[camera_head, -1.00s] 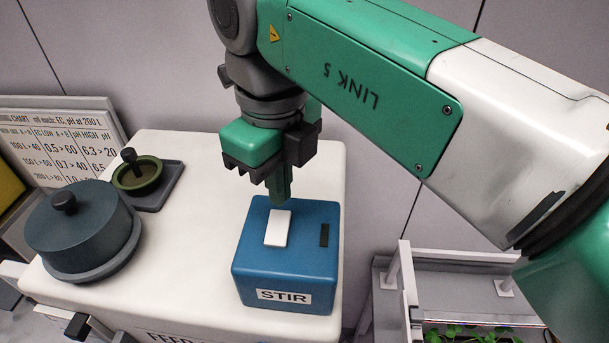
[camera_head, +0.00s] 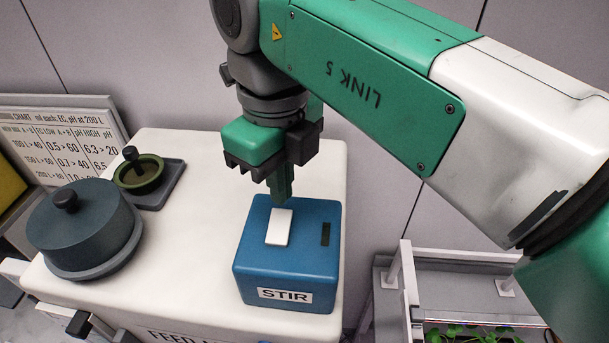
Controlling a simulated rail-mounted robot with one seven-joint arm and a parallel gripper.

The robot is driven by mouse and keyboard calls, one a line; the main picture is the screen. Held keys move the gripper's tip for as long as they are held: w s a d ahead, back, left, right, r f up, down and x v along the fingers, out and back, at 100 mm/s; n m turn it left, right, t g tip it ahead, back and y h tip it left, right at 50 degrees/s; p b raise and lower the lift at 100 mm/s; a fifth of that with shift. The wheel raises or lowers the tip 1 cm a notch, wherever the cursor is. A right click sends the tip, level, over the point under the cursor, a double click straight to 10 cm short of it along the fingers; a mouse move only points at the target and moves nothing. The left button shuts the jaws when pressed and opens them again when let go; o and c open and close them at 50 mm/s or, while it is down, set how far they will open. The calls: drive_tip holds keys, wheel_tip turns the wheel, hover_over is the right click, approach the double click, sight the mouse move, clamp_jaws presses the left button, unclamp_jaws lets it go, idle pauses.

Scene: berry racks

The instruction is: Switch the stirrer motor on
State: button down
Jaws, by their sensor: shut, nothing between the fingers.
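A blue box (camera_head: 310,262) with a "STIR" label on its front sits on the white tank top. On its top face are a white rocker switch (camera_head: 279,227) and a small dark slot (camera_head: 325,234) to the right of it. My gripper (camera_head: 281,200) is shut and empty, pointing down. Its fingertips are just behind the far edge of the white switch in the picture, over the back of the box. I cannot tell whether they touch the box or the switch.
A printed chart (camera_head: 62,140) leans behind. A grey rack (camera_head: 460,290) with green plants is at lower right.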

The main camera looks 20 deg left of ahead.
drive_tip(key=shift+f+b, duration=0.55)
drive_tip(key=shift+f, duration=0.5)
idle(0.9)
wheel_tip(320, 180, up, 7)
drive_tip(key=p, duration=0.6)
idle(0.4)
